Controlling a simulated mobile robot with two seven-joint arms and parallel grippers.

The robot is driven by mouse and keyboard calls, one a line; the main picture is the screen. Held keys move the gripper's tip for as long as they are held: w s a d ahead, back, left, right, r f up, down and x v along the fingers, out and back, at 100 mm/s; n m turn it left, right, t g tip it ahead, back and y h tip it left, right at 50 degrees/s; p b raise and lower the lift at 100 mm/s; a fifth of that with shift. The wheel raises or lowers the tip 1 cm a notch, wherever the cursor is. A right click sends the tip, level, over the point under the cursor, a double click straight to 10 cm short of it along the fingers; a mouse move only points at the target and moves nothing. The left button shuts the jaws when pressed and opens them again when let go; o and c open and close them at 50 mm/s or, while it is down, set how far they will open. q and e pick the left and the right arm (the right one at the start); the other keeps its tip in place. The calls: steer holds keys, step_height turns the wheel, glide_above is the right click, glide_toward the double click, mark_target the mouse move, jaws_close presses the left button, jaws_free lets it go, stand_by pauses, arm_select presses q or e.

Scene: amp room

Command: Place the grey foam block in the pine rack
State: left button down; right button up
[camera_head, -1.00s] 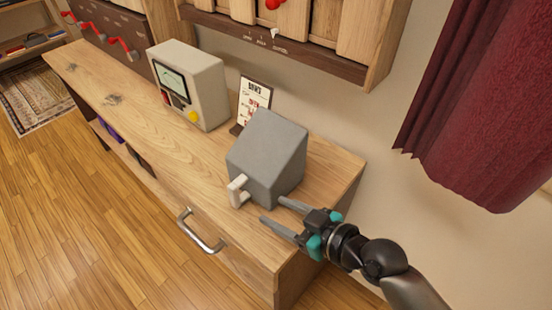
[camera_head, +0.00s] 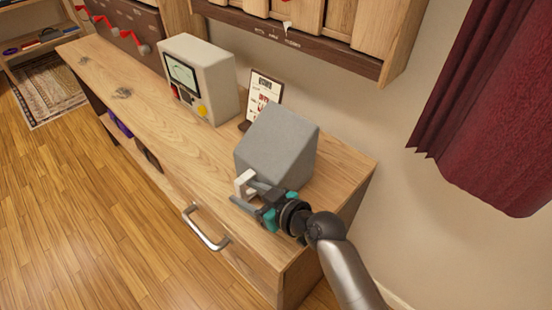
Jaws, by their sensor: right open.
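The grey foam block (camera_head: 277,144) is a large block with a sloped top and a pale white handle (camera_head: 243,184) on its front. It stands on the wooden cabinet top near the right end. My right gripper (camera_head: 241,192) is open, its fingertips at the handle. One finger lies on the near side of the handle; the other partly overlaps the block's lower front. I cannot tell whether they touch. A light wood rack with upright panels (camera_head: 305,18) hangs on the wall above; I cannot tell if it is the pine rack. My left gripper is not in view.
The cabinet top (camera_head: 150,115) is clear at left centre. A beige meter box (camera_head: 205,85) and a small framed sign (camera_head: 262,92) stand behind the block. A metal drawer handle (camera_head: 205,230) sticks out in front. A red curtain (camera_head: 490,120) hangs at right.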

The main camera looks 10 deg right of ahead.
mark_target(244, 192)
steer(key=x, duration=0.3)
steer(key=shift+f+b, duration=0.2)
steer(key=shift+b, duration=0.15)
jaws_close()
steer(key=shift+w+r, duration=0.1)
stand_by(1.0)
